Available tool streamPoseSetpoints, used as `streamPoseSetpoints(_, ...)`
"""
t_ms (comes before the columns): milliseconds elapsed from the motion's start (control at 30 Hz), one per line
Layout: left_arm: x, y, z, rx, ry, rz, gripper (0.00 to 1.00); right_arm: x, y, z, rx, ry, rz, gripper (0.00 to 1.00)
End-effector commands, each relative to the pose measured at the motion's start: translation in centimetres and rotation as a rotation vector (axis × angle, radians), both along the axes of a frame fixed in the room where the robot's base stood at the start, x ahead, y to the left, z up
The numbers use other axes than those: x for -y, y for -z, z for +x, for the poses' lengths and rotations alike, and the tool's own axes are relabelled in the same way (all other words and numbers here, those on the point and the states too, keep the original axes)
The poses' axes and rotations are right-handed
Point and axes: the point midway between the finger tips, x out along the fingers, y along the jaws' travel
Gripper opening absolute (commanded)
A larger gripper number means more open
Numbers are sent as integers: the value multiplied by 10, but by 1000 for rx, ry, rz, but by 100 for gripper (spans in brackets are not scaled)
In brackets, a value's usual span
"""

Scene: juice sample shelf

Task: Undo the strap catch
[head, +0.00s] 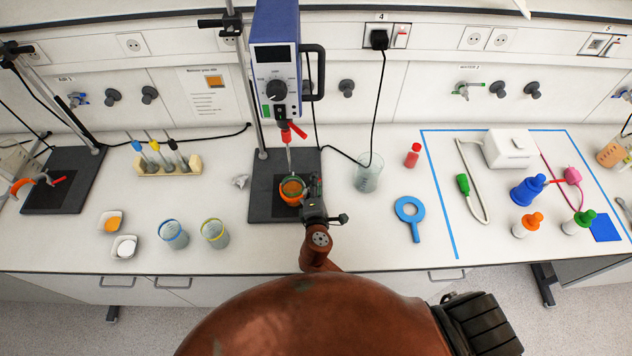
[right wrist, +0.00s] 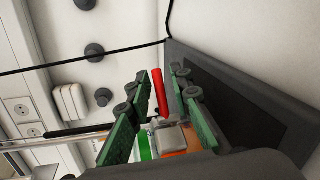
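A beaker with a green rim (head: 291,179) stands on the black stand base (head: 270,208) under the blue stirrer (head: 276,60), with an orange band (head: 288,200) around it. In the right wrist view the rim (right wrist: 146,147) and orange band (right wrist: 176,154) show low in the picture. A grey catch (right wrist: 170,136) with a red lever (right wrist: 160,92) is beside them. My right gripper (head: 312,186) is at the beaker's right side. In the wrist view its green fingers (right wrist: 157,104) are apart, with the red lever between them; contact cannot be told. My left gripper is not in view.
Two beakers (head: 173,236) (head: 215,234) and two small dishes stand left of the base. A glass beaker (head: 368,172), a red-capped bottle (head: 412,155) and a blue ring tool (head: 410,212) are on the right. Blue tape (head: 438,195) bounds an area with coloured items.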

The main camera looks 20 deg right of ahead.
Motion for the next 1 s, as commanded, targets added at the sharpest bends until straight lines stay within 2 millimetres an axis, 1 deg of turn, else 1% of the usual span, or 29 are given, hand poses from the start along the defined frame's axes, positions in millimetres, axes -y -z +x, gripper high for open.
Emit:
streamPoseSetpoints(300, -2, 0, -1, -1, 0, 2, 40, 0, 0, 0, 1, 1, -1, 25)
streamPoseSetpoints(433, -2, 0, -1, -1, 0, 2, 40, -2, -2, -8, 0, 0, 1, 25)
streamPoseSetpoints(567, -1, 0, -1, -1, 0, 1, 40, -8, -6, -28, -1, 1, 3, 25)
streamPoseSetpoints(800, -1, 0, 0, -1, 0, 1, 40, -23, -18, -75, -1, 1, 2, 25)
streamPoseSetpoints(900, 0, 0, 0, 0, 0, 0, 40, -28, -23, -90, -1, 1, 2, 25)
streamPoseSetpoints(1000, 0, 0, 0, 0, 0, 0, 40, -32, -26, -102, -1, 0, 1, 25)
